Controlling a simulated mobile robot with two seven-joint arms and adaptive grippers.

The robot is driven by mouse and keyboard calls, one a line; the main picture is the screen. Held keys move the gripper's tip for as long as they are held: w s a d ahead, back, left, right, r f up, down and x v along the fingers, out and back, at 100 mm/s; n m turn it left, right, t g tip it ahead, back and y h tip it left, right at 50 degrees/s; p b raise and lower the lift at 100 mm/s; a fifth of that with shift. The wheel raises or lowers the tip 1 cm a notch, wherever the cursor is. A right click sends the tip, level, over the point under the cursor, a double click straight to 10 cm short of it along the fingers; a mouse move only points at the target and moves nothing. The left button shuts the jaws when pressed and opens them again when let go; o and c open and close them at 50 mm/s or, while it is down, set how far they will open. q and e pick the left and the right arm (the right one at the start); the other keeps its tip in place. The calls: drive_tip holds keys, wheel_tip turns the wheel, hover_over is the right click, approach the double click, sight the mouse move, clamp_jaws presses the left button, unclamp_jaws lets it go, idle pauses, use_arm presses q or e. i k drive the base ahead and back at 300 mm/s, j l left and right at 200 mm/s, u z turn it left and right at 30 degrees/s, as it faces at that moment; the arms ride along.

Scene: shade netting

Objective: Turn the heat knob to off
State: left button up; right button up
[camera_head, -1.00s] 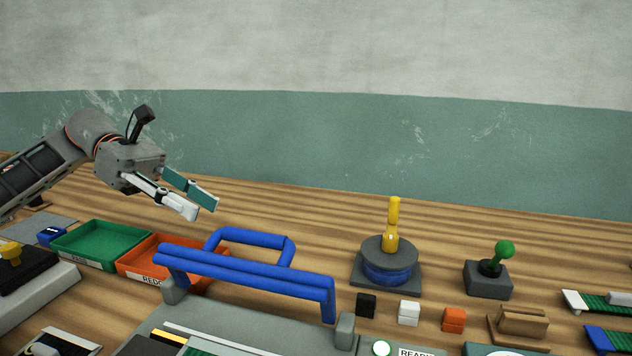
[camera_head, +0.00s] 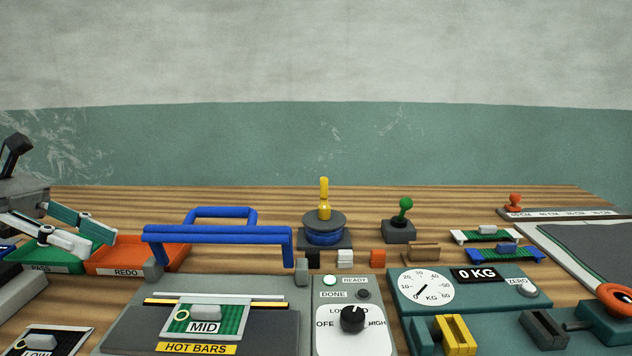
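The heat knob (camera_head: 353,319) is a black round knob on a white dial plate (camera_head: 378,346) at the lower middle. The plate reads OFF at the left, HIGH at the right and LOW at the upper left; another word is partly covered by the knob. The knob's pointer is too small to read surely. My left gripper (camera_head: 100,241) is at the far left, above the PASS and REDO trays. Its two fingers are apart and empty, well away from the knob. My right gripper is not in view.
A blue handle bar (camera_head: 217,236) spans the sealer left of the knob, above a MID sample (camera_head: 205,323) on the hot bars. A scale (camera_head: 430,284) stands right of the knob.

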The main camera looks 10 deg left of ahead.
sight(353, 319)
drive_tip(key=k, duration=0.9)
